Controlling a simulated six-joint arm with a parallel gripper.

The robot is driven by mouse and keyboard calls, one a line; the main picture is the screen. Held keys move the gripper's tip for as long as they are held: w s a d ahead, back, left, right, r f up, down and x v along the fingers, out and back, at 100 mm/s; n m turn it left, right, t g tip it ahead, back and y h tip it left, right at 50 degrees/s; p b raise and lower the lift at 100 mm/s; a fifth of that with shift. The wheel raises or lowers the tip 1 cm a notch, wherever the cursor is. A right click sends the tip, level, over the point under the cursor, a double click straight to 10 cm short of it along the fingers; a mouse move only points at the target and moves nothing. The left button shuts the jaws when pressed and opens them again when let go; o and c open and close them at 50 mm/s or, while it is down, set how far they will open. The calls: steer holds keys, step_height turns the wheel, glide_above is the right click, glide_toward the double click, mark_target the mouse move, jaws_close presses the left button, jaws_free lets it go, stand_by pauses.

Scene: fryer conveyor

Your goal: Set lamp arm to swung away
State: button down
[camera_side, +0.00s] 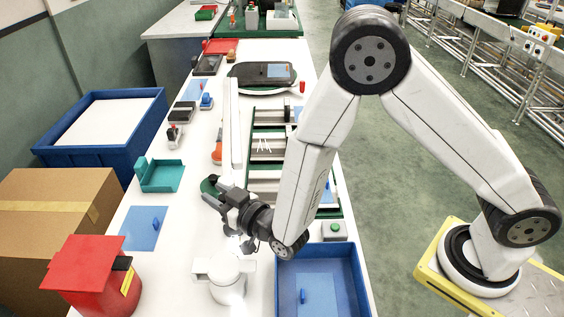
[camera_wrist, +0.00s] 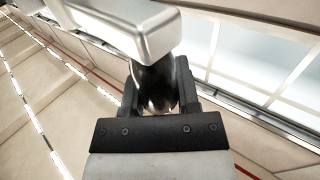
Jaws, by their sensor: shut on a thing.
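A long pale bar, which looks like the lamp arm (camera_side: 235,125), runs lengthwise above the white table in the side view. Its near end lies close to my gripper (camera_side: 219,198). In the wrist view, a silver bar with a rounded end (camera_wrist: 135,30) crosses the top. A dark glossy knob (camera_wrist: 156,82) sits under it, between the fingers of my gripper (camera_wrist: 158,100). The gripper is shut on this knob. The fingers hide the knob's sides, and it cannot be made out in the side view.
A white post (camera_side: 228,286) with a bright glow stands just in front of my gripper. A red-lidded bin (camera_side: 92,280), a teal tray (camera_side: 160,176) and a blue tray (camera_side: 322,262) are nearby. Bare table shows left of the post.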

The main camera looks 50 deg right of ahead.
steer(key=shift+s+d+n+y, duration=0.15)
steer(key=shift+n+y, duration=0.15)
steer(key=shift+y, duration=0.2)
steer(key=d+n+g+y, duration=1.1)
steer(key=n+g+y, duration=0.2)
steer(key=y, duration=0.1)
steer(key=shift+s, duration=0.25)
stand_by(1.3)
steer(key=shift+d, duration=0.15)
steer(key=shift+c, duration=1.6)
jaws_free()
